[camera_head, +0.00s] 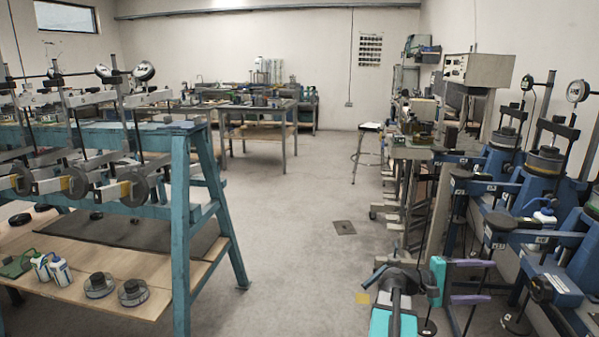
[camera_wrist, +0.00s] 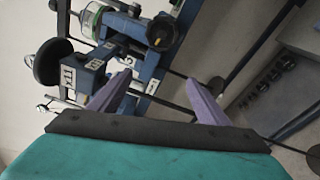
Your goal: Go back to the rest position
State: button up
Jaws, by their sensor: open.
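My gripper (camera_head: 490,281) is at the lower right of the head view, with its two purple fingers apart and nothing between them. It points right, toward the blue lever frames (camera_head: 545,255) along the right side. In the wrist view my gripper (camera_wrist: 160,80) also shows open and empty. A blue lever frame with numbered tags (camera_wrist: 90,75) is behind the fingers there, with a dark round knob (camera_wrist: 162,33) on top. I cannot tell the exact gap between the fingers and the frame.
A teal bench (camera_head: 180,215) with several lever devices and weights stands on the left. Work tables (camera_head: 270,108) and a stool (camera_head: 366,150) are at the back. Thin rods and round discs (camera_wrist: 215,86) lie close around the fingers.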

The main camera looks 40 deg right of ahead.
jog(key=w+a+f+n+t+p, duration=0.3)
jog(key=w+a+f+n+t, duration=0.3)
jog(key=w+a+f, duration=1.3)
jog(key=w+a+f+n+t+y+p, duration=0.1)
jog(key=w+a+f+n+t+y, duration=0.15)
jog(key=a+f, duration=1.1)
jog(key=s+a+f+m+y, duration=0.1)
jog(key=s+a+f+y, duration=0.2)
jog(key=a, duration=0.7)
jog(key=s+a+f+m+g+y+p, duration=0.1)
jog(key=s+a+f+y, duration=0.3)
jog(key=a+f, duration=0.3)
jog(key=s+a+f+m+g+y, duration=0.1)
jog(key=s+a+f+y, duration=0.3)
jog(key=a, duration=1.1)
jog(key=shift+s+f+m+p, duration=0.35)
jog(key=shift+s+f, duration=0.15)
jog(key=shift+s, duration=0.3)
jog(key=shift+a+g, duration=0.1)
jog(key=shift+g, duration=0.15)
